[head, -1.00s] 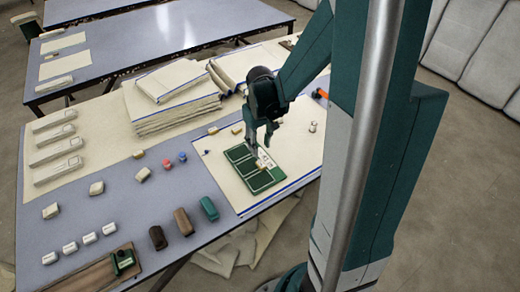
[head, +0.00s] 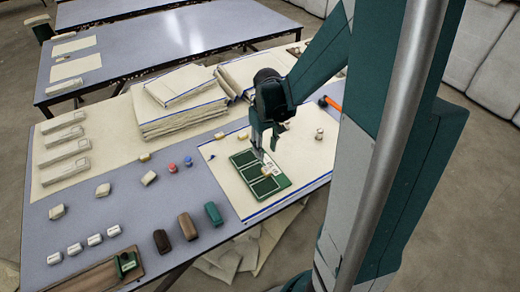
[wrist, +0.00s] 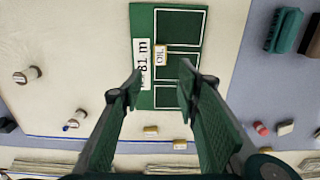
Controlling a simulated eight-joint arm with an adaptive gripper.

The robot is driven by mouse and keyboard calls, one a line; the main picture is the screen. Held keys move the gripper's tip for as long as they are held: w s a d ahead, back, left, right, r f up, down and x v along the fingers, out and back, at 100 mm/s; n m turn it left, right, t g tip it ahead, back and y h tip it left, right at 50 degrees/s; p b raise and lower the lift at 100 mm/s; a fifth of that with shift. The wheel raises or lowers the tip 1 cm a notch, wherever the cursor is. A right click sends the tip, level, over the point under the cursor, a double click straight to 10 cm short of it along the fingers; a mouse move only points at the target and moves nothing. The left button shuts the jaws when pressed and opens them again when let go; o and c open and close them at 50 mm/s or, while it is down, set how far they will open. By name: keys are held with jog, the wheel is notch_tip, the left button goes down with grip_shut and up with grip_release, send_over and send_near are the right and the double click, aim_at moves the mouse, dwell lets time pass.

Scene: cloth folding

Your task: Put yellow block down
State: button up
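A small yellow block (wrist: 160,46) with a white label on its face lies on the green board (wrist: 180,28), beside the white strip with dark print. The same block (head: 267,171) shows small in the head view, just below the fingertips. My gripper (wrist: 162,72) is open and empty. Its two fingers stand apart on either side of the block in the wrist view, with the block just beyond the tips. I cannot tell how high the tips are above the board. The green board (head: 246,159) has white-outlined compartments and lies on a cream cloth.
Two small yellowish blocks (wrist: 151,131) (wrist: 180,144) lie on the cloth near my fingers. Brown and teal blocks (head: 213,212) stand left of the board. Red and blue pieces (head: 172,167) lie nearby. A stack of folded cloth (head: 180,115) is behind. Bare blue table (head: 120,215) is at left.

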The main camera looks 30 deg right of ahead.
jog(key=s+a+r+t, duration=0.3)
jog(key=s+a+r, duration=0.4)
jog(key=r, duration=0.3)
jog(key=s+a+r+t, duration=0.4)
jog(key=s+a+r, duration=0.2)
jog(key=a+r, duration=0.4)
jog(key=shift+s+a, duration=0.25)
jog(key=shift+s, duration=0.1)
jog(key=shift+o, duration=0.5)
jog(key=shift+w+r, duration=0.1)
jog(key=shift+r, duration=0.05)
